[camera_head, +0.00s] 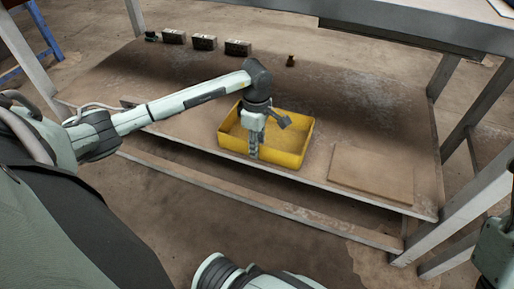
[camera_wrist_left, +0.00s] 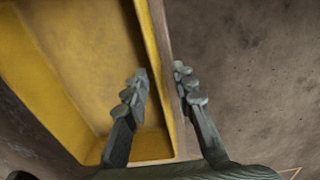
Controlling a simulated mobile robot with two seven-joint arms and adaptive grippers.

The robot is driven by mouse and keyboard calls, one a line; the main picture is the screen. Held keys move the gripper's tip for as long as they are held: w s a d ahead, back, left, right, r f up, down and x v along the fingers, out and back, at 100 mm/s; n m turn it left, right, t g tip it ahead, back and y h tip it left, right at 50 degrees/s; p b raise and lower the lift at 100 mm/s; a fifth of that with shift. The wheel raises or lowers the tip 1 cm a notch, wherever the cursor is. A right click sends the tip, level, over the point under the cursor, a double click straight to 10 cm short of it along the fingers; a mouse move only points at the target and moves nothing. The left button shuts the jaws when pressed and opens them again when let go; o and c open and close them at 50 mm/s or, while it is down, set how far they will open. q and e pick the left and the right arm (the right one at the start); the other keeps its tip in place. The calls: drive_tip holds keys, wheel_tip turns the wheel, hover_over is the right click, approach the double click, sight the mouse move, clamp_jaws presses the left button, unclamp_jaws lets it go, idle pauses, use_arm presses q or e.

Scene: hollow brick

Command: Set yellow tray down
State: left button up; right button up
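The yellow tray (camera_head: 295,160) is at the front edge of the low wooden shelf, level in the head view, its front side lined up with or slightly over that edge. Whether its base touches the shelf is hard to tell. My left gripper (camera_head: 254,152) reaches down at the tray's front wall. The tray looks empty. My right gripper cannot be made out.
Several dark hollow bricks (camera_head: 204,42) stand in a row at the back of the shelf (camera_head: 350,110), with a small brown object (camera_head: 290,61) beside them. A flat board (camera_head: 372,175) lies right of the tray. Table legs (camera_head: 470,110) and a tabletop overhang frame the shelf.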

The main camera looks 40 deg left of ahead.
use_arm(q)
wheel_tip(320, 180, up, 10)
drive_tip(key=p, duration=0.1)
drive_tip(key=shift+r, duration=0.15)
use_arm(e)
drive_tip(key=w+f+g, duration=0.1)
drive_tip(key=w+a+f+g, duration=0.1)
drive_tip(key=g, duration=0.1)
drive_tip(key=shift+w+a+f, duration=0.15)
drive_tip(key=shift+w+a, duration=0.15)
